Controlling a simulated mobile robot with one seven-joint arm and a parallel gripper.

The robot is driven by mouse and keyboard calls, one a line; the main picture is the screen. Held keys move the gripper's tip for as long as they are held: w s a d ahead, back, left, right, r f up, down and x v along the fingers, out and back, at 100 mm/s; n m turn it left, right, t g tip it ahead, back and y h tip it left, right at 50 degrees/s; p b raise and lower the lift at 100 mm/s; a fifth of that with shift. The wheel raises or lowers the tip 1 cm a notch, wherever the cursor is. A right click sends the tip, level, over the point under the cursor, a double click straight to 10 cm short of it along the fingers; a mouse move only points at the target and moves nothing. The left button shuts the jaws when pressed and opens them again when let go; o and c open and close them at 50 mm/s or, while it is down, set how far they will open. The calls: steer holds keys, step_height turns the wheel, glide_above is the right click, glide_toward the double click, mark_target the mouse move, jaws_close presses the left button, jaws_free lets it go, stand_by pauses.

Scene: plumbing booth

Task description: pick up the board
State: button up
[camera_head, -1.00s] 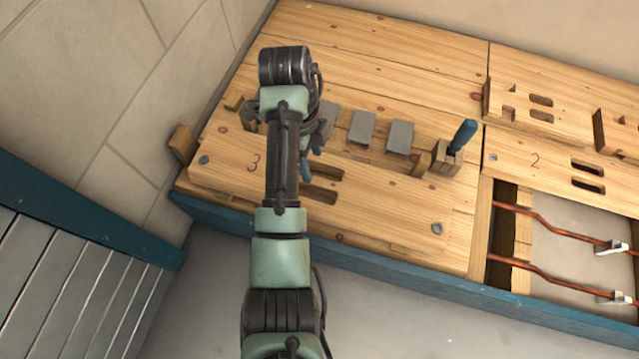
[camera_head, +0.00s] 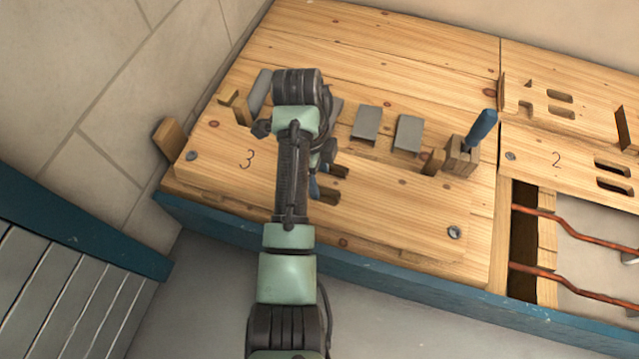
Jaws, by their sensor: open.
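The board (camera_head: 390,215) marked 3 is a flat wooden panel lying on the bench at its front left, with a round metal fastener near each front corner. Two slots are cut in its middle, partly hidden by my arm. My gripper (camera_head: 318,182) is open, low over or at these slots. Only a bit of its blue finger shows beside my arm, so I cannot tell whether it touches the board or reaches into a slot.
Grey plates (camera_head: 408,133) stand in a row behind the slots. A wooden block with a blue handle (camera_head: 481,128) stands at the right. Board 2 (camera_head: 535,150) and copper pipes (camera_head: 560,226) lie further right. A tiled wall (camera_head: 110,110) bounds the left.

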jaws_close()
stand_by(0.3)
steer(key=shift+r, duration=0.1)
stand_by(1.0)
